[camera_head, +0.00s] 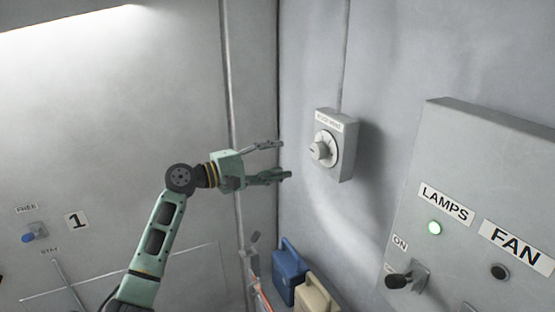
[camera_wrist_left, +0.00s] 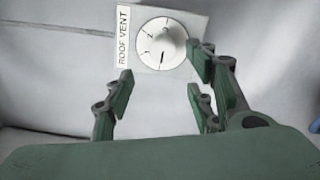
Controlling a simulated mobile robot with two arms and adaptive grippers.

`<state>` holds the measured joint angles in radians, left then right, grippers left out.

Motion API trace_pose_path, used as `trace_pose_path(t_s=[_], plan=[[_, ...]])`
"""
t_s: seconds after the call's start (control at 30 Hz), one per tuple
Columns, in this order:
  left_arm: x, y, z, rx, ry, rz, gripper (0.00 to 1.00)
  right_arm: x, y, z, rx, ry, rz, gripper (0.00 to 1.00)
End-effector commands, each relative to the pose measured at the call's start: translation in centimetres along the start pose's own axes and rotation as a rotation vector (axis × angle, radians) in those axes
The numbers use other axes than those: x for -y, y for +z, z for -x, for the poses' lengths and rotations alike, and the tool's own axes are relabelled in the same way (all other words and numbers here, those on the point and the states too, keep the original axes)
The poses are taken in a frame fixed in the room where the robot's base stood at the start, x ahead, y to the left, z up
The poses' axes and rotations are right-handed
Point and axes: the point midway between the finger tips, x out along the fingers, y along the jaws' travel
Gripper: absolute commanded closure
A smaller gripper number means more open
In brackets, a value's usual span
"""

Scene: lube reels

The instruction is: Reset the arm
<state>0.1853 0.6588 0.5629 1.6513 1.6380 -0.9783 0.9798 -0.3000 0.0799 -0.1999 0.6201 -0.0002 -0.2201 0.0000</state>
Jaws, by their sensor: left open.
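My left gripper (camera_head: 284,160) is open and empty, raised in front of the wall in the head view. Its fingers point right, toward a grey box with a round white roof vent dial (camera_head: 325,148), with a visible gap between them. In the left wrist view the open fingers (camera_wrist_left: 160,85) spread below the dial (camera_wrist_left: 162,45), which carries a ROOF VENT label and numbers around its rim. My right gripper is in neither view.
Blue (camera_head: 290,272) and cream (camera_head: 315,295) canisters sit below. A blue-knobbed switch (camera_head: 34,234) is at left.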

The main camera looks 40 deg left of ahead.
Motion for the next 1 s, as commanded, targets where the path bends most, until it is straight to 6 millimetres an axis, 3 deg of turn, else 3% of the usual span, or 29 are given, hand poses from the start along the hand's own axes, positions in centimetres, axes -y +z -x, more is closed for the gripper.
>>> trace_pose_path(t_s=[0.33, 0.47, 0.57, 0.73, 0.9, 1.0], plan=[[0.2, 0.0, -0.1, 0.0, -0.004, -0.002, 0.5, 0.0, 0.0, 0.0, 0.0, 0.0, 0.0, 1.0], [3.2, 0.9, -0.7, 0.003, -0.07, -0.051, 0.5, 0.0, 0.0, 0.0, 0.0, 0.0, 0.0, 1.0], [8.5, 2.5, -1.3, 0.015, -0.192, -0.153, 0.5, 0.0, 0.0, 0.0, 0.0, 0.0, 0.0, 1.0], [20.7, 6.9, -0.7, 0.083, -0.475, -0.415, 0.5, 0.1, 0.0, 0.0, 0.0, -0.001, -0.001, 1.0], [32.1, 12.5, 2.9, 0.22, -0.751, -0.713, 0.5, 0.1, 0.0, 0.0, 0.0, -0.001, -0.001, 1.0], [37.2, 16.0, 6.2, 0.324, -0.893, -0.898, 0.5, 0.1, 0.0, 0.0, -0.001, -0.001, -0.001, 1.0]])
